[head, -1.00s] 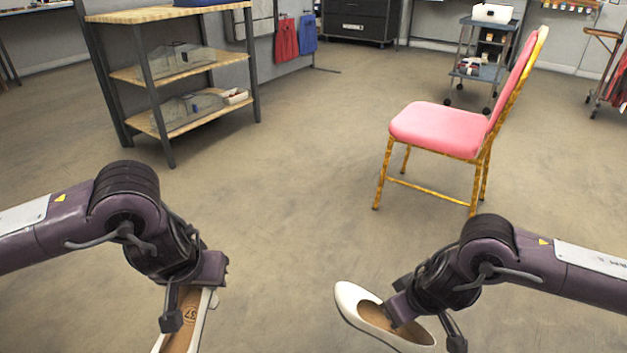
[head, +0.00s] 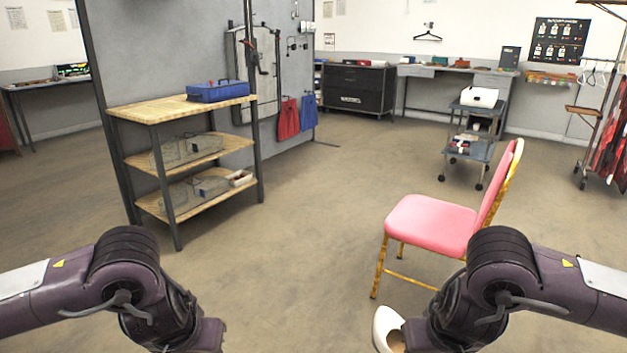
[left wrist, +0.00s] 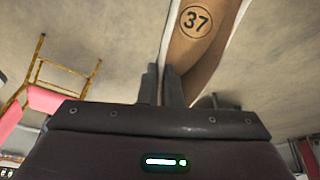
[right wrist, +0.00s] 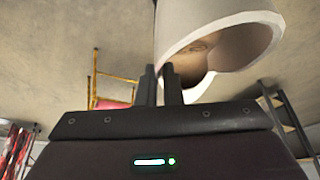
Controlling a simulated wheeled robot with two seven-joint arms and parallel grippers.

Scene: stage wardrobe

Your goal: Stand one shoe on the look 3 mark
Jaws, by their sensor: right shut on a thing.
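A white shoe (left wrist: 205,42) with a tan insole marked 37 shows in the left wrist view. My left gripper (left wrist: 162,78) is shut on its side wall. A second white shoe (right wrist: 220,42) shows in the right wrist view, and its tip (head: 386,328) shows at the bottom of the head view. My right gripper (right wrist: 160,80) is shut on the edge of this shoe. Both grippers hold the shoes in front of me, with the fingertips out of the head view or hidden. I see no look 3 mark in any view.
A pink chair with a gold frame (head: 432,224) stands ahead on the right. A wooden shelf unit (head: 165,109) with a blue box (head: 217,92) is on the left. A grey trolley (head: 470,148) stands farther back. The floor between shelf and chair is clear.

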